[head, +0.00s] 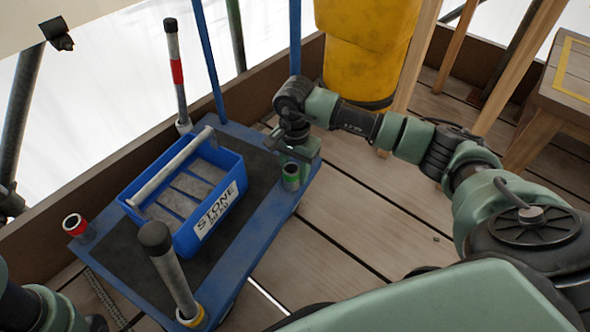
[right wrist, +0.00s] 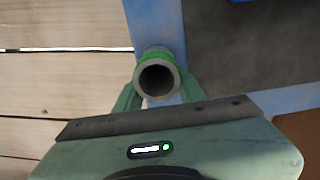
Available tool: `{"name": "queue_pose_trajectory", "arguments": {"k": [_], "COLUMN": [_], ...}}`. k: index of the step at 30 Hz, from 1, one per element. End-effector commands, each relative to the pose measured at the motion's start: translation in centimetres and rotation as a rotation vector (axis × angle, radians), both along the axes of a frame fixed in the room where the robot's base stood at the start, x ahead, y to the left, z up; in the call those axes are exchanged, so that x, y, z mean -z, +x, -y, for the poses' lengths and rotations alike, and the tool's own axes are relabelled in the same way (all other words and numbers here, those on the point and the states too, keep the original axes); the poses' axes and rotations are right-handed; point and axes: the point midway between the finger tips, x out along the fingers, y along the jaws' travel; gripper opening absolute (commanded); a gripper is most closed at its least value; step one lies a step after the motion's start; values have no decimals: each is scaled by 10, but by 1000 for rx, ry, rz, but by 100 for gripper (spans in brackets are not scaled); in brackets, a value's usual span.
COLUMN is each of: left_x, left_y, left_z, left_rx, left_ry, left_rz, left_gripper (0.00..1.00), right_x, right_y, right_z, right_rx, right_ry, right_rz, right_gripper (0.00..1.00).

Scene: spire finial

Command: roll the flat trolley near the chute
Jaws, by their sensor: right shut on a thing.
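The flat trolley (head: 225,272) is a blue platform with a dark mat, standing on the plank deck at the left of the head view. A short green-ringed tube (head: 291,176) stands at its right corner. My right gripper (head: 293,160) is shut on this tube; the right wrist view shows the open tube end (right wrist: 157,78) between the fingers. The yellow chute (head: 366,55) hangs at the top centre, beyond the trolley and my right gripper. Of my left arm only a part shows at the lower left corner; its gripper is out of view.
A blue tote (head: 180,238) labelled STONE rides on the trolley. Capped posts (head: 172,275) and a red-ringed tube (head: 75,226) stand at other corners. A wooden board (head: 60,220) edges the deck behind. A wooden table (head: 565,85) stands at right. Planks right of the trolley are bare.

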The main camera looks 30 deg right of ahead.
Motion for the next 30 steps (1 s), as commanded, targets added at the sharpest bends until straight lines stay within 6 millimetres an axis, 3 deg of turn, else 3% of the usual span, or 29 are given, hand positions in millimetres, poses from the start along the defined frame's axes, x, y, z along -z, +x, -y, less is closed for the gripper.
{"name": "queue_pose_trajectory", "arguments": {"k": [30], "left_x": [21], "left_y": [1], "left_z": [0], "left_rx": [-1], "left_ry": [0], "left_rz": [-2], "left_gripper": [24], "right_x": [0], "right_y": [32], "right_z": [92], "right_rx": [5], "right_ry": [-2], "right_rz": [4], "right_gripper": [0]}}
